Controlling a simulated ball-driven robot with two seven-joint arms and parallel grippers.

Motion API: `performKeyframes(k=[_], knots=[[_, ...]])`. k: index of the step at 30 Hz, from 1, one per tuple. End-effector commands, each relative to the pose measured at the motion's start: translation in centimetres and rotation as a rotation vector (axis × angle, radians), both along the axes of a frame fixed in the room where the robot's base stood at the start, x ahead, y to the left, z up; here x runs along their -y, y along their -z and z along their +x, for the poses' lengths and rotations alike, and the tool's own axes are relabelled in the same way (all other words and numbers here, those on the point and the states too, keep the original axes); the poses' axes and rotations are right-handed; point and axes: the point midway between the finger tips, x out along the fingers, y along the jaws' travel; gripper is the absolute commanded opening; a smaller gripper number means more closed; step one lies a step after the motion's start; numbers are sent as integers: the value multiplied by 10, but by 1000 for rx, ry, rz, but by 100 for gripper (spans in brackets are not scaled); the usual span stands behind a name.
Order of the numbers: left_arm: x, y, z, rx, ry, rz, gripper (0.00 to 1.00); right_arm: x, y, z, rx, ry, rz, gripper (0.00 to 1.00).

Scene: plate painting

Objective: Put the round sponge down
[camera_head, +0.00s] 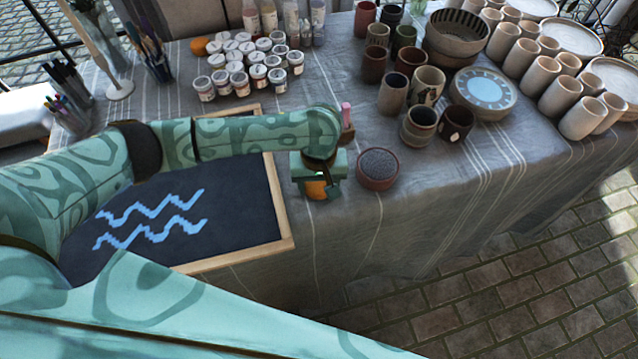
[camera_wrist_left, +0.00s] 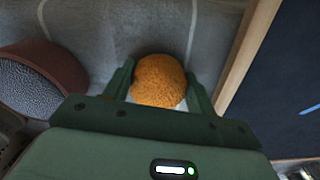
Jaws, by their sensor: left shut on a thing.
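The round sponge (camera_wrist_left: 159,81) is orange and sits between the two fingers of my left gripper (camera_wrist_left: 160,88) in the left wrist view. In the head view the sponge (camera_head: 317,189) shows just below the left gripper (camera_head: 320,188), near the table's front edge. The gripper is shut on it. I cannot tell whether the sponge touches the tablecloth. My right gripper is not in view.
A round reddish-brown dish with a grey top (camera_head: 378,168) stands just right of the gripper. A dark framed board (camera_head: 240,215) with blue zigzag lines lies to the left. Paint jars (camera_head: 240,65), cups (camera_head: 393,93) and bowls (camera_head: 457,35) stand farther back.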

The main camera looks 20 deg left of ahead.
Motion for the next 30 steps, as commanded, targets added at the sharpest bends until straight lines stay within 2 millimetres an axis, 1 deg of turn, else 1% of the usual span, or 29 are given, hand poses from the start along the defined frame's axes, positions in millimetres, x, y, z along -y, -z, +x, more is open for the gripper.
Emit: performKeyframes(k=[3,4,5,6,14,16,17,20,24,27,30], knots=[[0,1,0,0,0,0,23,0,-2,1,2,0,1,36],[0,2,0,0,1,0,59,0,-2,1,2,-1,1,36],[0,2,0,0,1,0,67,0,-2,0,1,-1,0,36],[0,2,0,0,1,0,78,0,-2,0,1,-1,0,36],[0,2,0,0,1,0,78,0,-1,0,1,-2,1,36],[0,0,0,0,1,-1,78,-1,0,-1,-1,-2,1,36],[0,-4,0,1,0,-1,78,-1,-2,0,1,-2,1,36],[0,-24,0,4,-1,0,78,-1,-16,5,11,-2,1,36],[0,-61,1,7,0,0,78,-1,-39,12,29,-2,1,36],[0,-84,1,7,0,0,78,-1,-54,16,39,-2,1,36],[0,-103,0,4,0,-1,78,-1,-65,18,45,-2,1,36]])
